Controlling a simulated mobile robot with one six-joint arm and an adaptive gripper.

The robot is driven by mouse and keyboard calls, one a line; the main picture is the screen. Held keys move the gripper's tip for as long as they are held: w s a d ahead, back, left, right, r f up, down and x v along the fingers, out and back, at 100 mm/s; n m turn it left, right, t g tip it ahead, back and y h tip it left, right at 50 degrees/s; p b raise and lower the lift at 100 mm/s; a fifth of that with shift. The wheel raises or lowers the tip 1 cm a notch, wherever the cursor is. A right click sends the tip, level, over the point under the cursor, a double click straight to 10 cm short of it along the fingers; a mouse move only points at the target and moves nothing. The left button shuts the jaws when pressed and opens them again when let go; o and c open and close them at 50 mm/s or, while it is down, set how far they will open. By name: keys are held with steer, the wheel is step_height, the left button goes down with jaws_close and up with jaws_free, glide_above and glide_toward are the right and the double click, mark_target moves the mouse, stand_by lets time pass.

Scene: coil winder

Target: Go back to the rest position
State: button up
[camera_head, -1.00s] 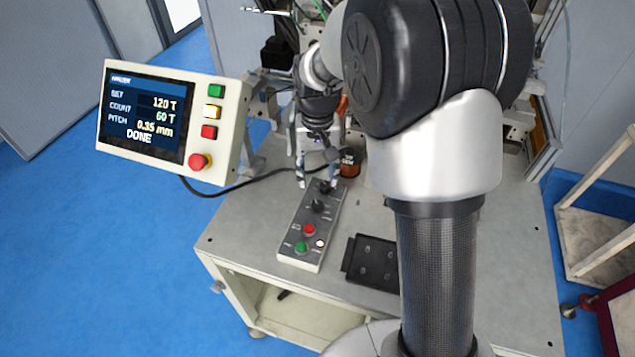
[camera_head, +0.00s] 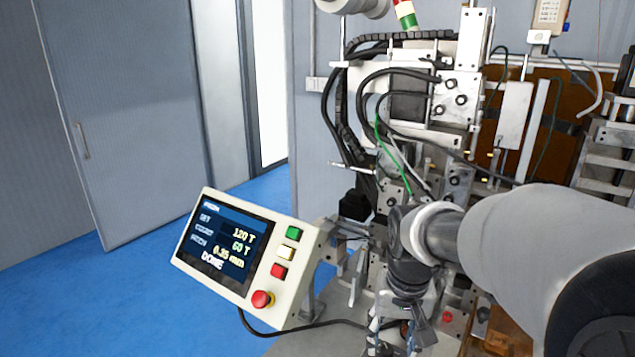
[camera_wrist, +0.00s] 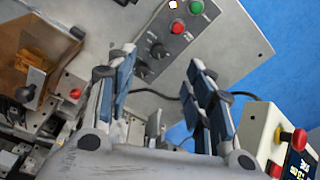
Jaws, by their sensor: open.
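My gripper (camera_wrist: 165,85) is open in the wrist view, its two blue-padded fingers apart with nothing between them. Beyond the fingertips lies the grey control box (camera_wrist: 185,35) with black knobs, a red button and a green button; the fingers look apart from it. In the head view my gripper (camera_head: 400,335) hangs pointing down at the bottom edge, its fingertips cut off or hard to make out. My arm covers the lower right. The control box is out of the head view.
The tilted display panel (camera_head: 240,255) reads 120 T, 60 T, 0.35 mm and DONE. Its red stop button (camera_wrist: 299,137) shows right in the wrist view. The winder's machinery (camera_head: 430,105) stands close behind my arm. A black cable (camera_head: 305,326) runs from the panel. Blue floor (camera_head: 130,270) is clear at left.

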steer(key=s+n+t+b, duration=0.1)
steer(key=s+t+b, duration=0.2)
steer(key=s, duration=1.6)
steer(key=shift+s+r+n+b, duration=0.2)
steer(key=shift+r+n+b, duration=0.1)
steer(key=shift+b, duration=0.15)
stand_by(0.4)
